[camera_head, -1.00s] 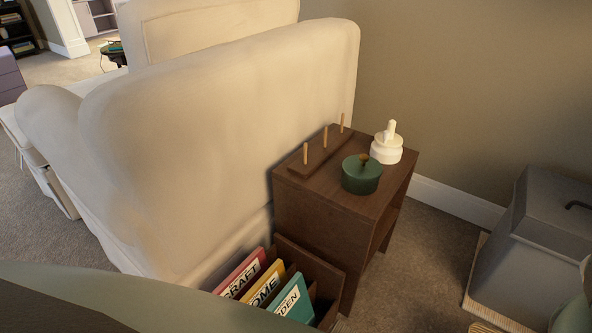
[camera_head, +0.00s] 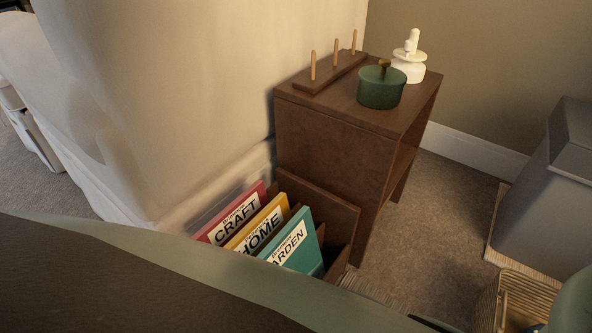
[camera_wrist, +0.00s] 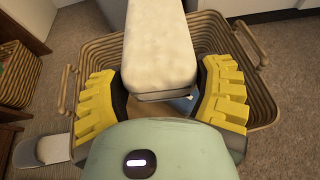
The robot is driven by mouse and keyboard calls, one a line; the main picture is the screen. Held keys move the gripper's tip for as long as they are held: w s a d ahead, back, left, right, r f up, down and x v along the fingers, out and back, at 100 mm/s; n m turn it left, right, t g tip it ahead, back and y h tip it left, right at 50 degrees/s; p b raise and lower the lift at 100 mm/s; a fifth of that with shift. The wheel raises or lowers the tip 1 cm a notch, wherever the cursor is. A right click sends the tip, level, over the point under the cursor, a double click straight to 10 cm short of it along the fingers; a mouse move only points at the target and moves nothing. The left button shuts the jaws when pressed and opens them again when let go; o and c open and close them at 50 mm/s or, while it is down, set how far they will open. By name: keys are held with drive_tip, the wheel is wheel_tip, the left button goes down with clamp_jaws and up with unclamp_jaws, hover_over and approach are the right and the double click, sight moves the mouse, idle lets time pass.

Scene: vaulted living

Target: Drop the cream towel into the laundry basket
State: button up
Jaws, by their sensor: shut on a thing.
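The cream towel (camera_wrist: 160,50) is a thick folded block in the wrist view. My gripper (camera_wrist: 163,80) has its yellow ridged fingers on either side of the towel and is shut on it. The laundry basket (camera_wrist: 215,25) is woven tan wicker with side handles, and lies below the towel and fingers. The towel covers much of its opening, and something blue shows inside. How high the towel is above the basket is hard to tell. A tan woven piece, likely the same basket (camera_head: 530,285), shows at the lower right of the head view.
A dark wooden side table (camera_head: 320,140) holds a green lidded pot (camera_head: 381,88), a white bottle-like item (camera_head: 409,65) and a pegged board (camera_head: 330,74). A file rack (camera_head: 340,215) stands before it, beside the cream armchair (camera_head: 170,90). A grey bin (camera_head: 550,195) stands right.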

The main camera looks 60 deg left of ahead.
wheel_tip(320, 180, down, 6)
drive_tip(key=b, duration=0.6)
drive_tip(key=shift+r, duration=0.2)
drive_tip(key=o, duration=1.3)
drive_tip(key=shift+c, duration=0.2)
drive_tip(key=v, duration=1.2)
